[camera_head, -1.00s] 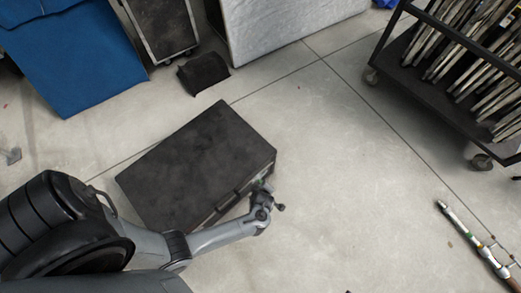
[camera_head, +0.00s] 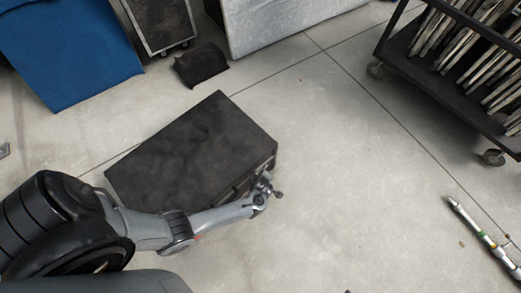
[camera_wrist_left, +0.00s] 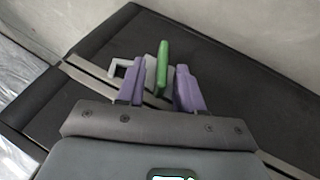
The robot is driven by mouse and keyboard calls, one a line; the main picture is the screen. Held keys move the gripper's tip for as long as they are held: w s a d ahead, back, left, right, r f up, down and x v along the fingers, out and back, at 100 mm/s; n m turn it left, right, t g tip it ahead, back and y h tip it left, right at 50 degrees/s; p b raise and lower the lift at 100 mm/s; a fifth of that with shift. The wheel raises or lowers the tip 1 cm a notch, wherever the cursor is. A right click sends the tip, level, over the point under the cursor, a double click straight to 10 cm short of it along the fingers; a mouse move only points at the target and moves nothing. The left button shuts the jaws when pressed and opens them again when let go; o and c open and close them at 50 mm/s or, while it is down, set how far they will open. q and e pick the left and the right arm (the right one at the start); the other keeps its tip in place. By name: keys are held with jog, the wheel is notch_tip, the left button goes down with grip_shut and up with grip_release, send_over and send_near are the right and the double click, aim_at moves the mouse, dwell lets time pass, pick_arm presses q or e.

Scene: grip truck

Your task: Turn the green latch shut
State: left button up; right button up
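A dark case (camera_head: 195,150) lies closed on the floor in the head view, with its latch side facing the lower right. The green latch (camera_wrist_left: 162,66) stands up from the case's metal seam in the left wrist view, beside a pale bracket (camera_wrist_left: 127,68). My left gripper (camera_wrist_left: 158,85) is open, its purple fingers on either side of the latch's lower end. The latch is closer to the right finger, and I cannot tell whether they touch. In the head view my left gripper (camera_head: 267,188) is at the case's right front edge and hides the latch. My right gripper is not in view.
A black cart (camera_head: 460,90) with stacked rods stands at the upper right. A metal pole (camera_head: 483,238) lies at the lower right. A small black pad (camera_head: 202,64) and blue panel (camera_head: 70,55) are beyond the case. The floor right of the case is clear.

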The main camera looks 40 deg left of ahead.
pick_arm(q)
grip_shut()
jog(key=shift+s+d+f, duration=0.1)
jog(key=shift+s, duration=0.05)
dwell(0.4)
jog(key=shift+s+f+t, duration=0.1)
jog(key=shift+s+t, duration=0.05)
jog(key=shift+t, duration=0.45)
jog(key=shift+s+f+n+t+b, duration=0.15)
jog(key=shift+n+t+b, duration=0.25)
jog(key=shift+t, duration=0.85)
jog(key=shift+s+f+n+t+b, duration=0.1)
jog(key=shift+n+t+b, duration=0.25)
jog(key=shift+t, duration=0.9)
grip_release()
jog(key=shift+w, duration=0.1)
